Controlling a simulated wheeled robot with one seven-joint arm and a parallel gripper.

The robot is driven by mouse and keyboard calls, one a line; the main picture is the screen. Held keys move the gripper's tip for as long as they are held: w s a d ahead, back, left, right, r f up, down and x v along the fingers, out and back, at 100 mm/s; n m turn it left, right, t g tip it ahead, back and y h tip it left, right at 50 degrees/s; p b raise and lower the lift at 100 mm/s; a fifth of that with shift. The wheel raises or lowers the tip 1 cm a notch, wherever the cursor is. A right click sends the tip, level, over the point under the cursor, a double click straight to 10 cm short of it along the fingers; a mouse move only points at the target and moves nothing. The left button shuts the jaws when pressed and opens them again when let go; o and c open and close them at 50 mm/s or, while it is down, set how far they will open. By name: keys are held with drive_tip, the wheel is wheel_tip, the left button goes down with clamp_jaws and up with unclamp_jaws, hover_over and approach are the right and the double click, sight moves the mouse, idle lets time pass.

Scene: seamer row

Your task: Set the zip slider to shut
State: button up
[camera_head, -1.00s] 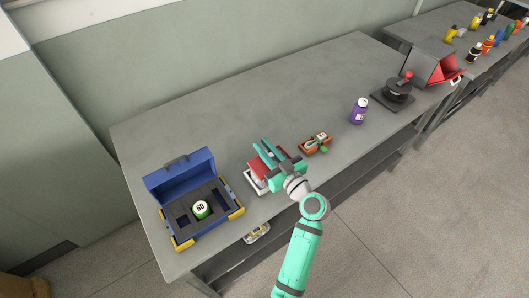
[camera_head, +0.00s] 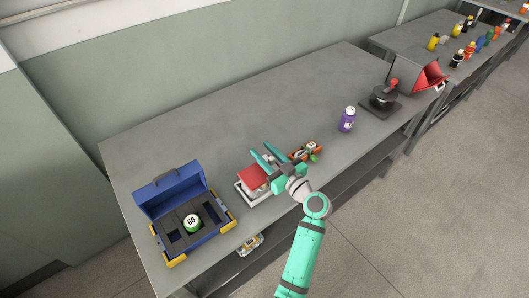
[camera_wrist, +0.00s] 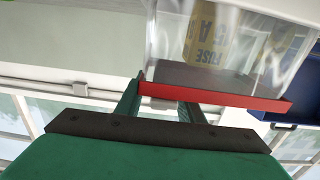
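In the head view a red-topped item (camera_head: 254,176) sits in a white tray (camera_head: 241,195) on the bench, right beside my gripper (camera_head: 266,153). My gripper is open, with its teal fingers apart, and it also shows in the wrist view (camera_wrist: 160,100). The fingers reach up close to the left part of the red strip; I cannot tell whether they touch it. I cannot make out the zip slider clearly.
An open blue case (camera_head: 165,195) with a green-and-white bottle (camera_head: 192,221) stands to the left. A purple bottle (camera_head: 346,121) and a black-based device (camera_head: 379,102) stand further right. The bench's back is clear.

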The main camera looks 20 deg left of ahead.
sight(273, 163)
drive_tip(key=v, duration=1)
drive_tip(key=shift+s+d, duration=0.15)
drive_tip(key=shift+d, duration=0.25)
drive_tip(key=x, duration=0.7)
drive_tip(key=shift+a+f, duration=0.2)
drive_tip(key=shift+f, duration=0.2)
drive_tip(key=shift+c, duration=0.6)
